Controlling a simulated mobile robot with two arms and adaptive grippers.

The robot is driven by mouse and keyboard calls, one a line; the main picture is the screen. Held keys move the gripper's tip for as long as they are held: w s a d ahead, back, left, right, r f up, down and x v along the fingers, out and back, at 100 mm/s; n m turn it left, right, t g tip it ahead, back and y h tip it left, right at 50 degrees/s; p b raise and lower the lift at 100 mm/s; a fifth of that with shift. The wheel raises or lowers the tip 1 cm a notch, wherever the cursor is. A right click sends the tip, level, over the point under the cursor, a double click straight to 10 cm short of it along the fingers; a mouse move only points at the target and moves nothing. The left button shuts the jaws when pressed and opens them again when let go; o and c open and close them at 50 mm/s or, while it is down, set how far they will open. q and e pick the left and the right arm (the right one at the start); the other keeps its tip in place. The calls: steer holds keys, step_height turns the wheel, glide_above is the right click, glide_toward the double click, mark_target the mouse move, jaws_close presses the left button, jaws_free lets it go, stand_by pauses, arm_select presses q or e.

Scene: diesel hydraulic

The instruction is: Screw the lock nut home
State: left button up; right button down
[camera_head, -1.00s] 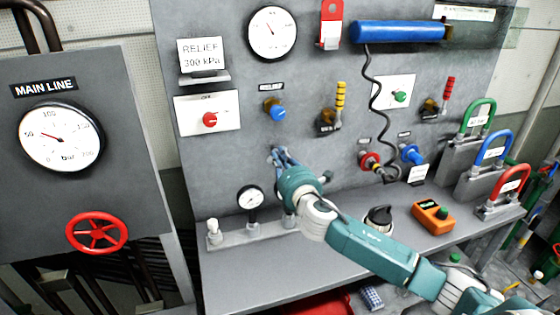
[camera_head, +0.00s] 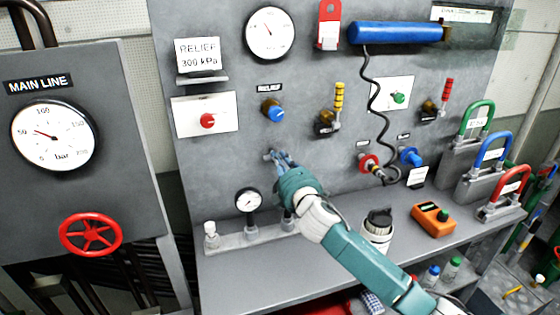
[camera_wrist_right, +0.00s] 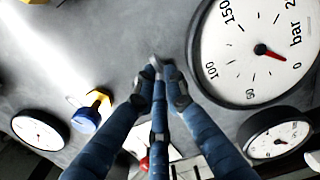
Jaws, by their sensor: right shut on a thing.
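My right gripper (camera_head: 272,156) reaches the grey panel just below the blue RELIEF knob (camera_head: 272,110). In the right wrist view its dark blue fingers (camera_wrist_right: 160,85) converge on a small grey piece (camera_wrist_right: 155,63) at the panel. The fingers hide most of that piece, and I cannot tell whether it is the lock nut. A blue knob (camera_wrist_right: 86,118) with a yellow hexagonal part (camera_wrist_right: 99,100) stands to the left in the wrist view. My left gripper is not in view.
A shelf (camera_head: 250,270) below carries a small gauge (camera_head: 248,201), a black-capped container (camera_head: 378,225) and an orange box (camera_head: 432,217). Red and blue fittings with a dark coiled hose (camera_head: 381,120) are right of the gripper. A red handwheel (camera_head: 90,235) is at left.

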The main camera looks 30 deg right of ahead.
stand_by(0.4)
steer(key=c, duration=1.8)
jaws_free()
steer(key=n+p, duration=0.1)
steer(key=n, duration=0.4)
steer(key=shift+r+n+p, duration=0.3)
steer(key=shift+r+p, duration=0.1)
steer(key=s+a+f+n+b, duration=0.1)
steer(key=s+a+n, duration=0.15)
steer(key=s, duration=0.25)
steer(key=s+a+n, duration=0.1)
steer(key=s+n, duration=0.3)
steer(key=s, duration=0.2)
steer(key=s+a+f+m+g, duration=0.1)
steer(key=s+f+m+g, duration=0.1)
steer(key=s+f+m, duration=0.1)
steer(key=s+a+f+m+g+b, duration=0.1)
steer(key=s+f+m+g, duration=0.1)
steer(key=s+f, duration=0.3)
steer(key=s+a+f+m+g+b, duration=0.1)
steer(key=s+f+m, duration=0.4)
steer(key=f, duration=0.4)
steer(key=shift+g, duration=0.4)
steer(key=shift+s+d+f+m, duration=0.1)
steer(key=shift+s+f+m, duration=0.3)
steer(key=shift+s, duration=0.2)
